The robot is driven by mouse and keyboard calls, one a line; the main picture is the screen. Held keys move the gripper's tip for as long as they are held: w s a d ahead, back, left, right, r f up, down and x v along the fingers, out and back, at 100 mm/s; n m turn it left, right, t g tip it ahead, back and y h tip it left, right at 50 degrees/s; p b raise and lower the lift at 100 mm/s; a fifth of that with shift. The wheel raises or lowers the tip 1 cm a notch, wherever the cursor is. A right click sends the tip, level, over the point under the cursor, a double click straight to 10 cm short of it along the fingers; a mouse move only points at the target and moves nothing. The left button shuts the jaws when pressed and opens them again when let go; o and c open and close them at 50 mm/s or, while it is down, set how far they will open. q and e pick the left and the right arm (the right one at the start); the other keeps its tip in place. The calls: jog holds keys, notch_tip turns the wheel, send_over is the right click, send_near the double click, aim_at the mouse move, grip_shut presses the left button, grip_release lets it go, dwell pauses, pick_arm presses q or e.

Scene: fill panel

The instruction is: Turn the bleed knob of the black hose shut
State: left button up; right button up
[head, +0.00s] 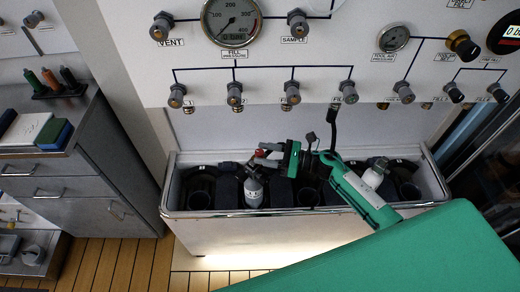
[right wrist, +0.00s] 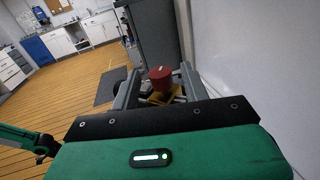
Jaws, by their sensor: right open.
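The black hose (head: 332,132) hangs from the fill row of the panel, and its lower part is hidden behind my right arm. A red knob (right wrist: 160,74) on a brass-coloured fitting (right wrist: 165,97) shows in the right wrist view, between the fingers of my right gripper (right wrist: 157,88). I take it for the bleed knob. In the head view, my right gripper (head: 266,155) points left above the cylinder trough, with a bit of red at its tips. It is open around the knob; I cannot tell whether either finger touches it. My left gripper is not in view.
The metal trough (head: 300,213) holds a grey cylinder (head: 253,191) just below my right gripper and a white-topped one (head: 374,174) to the right. Gauges and knobs cover the panel (head: 270,90) above. A grey cabinet (head: 75,185) stands at left.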

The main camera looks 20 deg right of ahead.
jog(key=shift+x, duration=0.8)
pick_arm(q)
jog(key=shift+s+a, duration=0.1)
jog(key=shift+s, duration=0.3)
pick_arm(e)
jog(key=shift+w+a, duration=0.1)
jog(key=shift+c, duration=0.3)
jog(key=c, duration=0.9)
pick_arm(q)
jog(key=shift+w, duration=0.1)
